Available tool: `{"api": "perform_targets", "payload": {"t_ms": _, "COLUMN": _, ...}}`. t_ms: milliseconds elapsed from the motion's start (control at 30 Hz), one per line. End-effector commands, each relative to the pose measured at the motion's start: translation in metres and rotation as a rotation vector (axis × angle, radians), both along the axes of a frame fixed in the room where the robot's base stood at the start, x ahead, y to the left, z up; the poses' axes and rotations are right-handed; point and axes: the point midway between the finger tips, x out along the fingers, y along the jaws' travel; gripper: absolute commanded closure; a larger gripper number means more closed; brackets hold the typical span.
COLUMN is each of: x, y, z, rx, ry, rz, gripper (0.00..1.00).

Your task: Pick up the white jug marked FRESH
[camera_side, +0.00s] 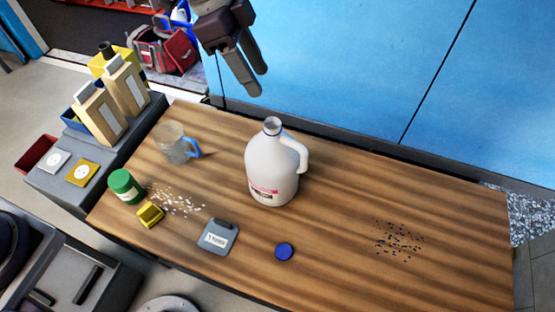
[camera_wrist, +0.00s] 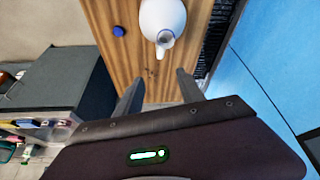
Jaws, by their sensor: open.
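The white jug (camera_side: 270,165) stands upright near the middle of the wooden table, with its open neck on top and its handle on the right. A label with red and dark print sits low on its front; I cannot read the print. In the wrist view the jug (camera_wrist: 161,16) shows at the top, beyond the fingertips. My gripper (camera_side: 255,91) hangs above and behind the jug in the side view, apart from it. In the wrist view my gripper (camera_wrist: 158,82) has its two fingers spread with nothing between them.
A blue cap (camera_side: 284,251) and a grey tablet-like item (camera_side: 218,237) lie in front of the jug. A clear pitcher (camera_side: 174,145), a green jar (camera_side: 126,186) and a yellow block (camera_side: 150,214) are at left. White bits and dark bits (camera_side: 398,240) are scattered. A blue wall (camera_side: 350,60) stands behind.

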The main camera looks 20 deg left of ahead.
Motion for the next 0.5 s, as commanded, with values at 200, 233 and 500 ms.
{"api": "perform_targets", "payload": {"t_ms": 200, "x": 0.018, "y": -0.08, "z": -0.146, "rx": 0.011, "ry": -0.068, "rz": -0.446, "gripper": 0.54}}
{"api": "perform_targets", "payload": {"t_ms": 233, "x": 0.018, "y": -0.085, "z": -0.156, "rx": 0.01, "ry": -0.075, "rz": -0.477, "gripper": 0.54}}
{"api": "perform_targets", "payload": {"t_ms": 500, "x": 0.013, "y": -0.101, "z": -0.198, "rx": 0.009, "ry": -0.091, "rz": -0.55, "gripper": 0.54}}
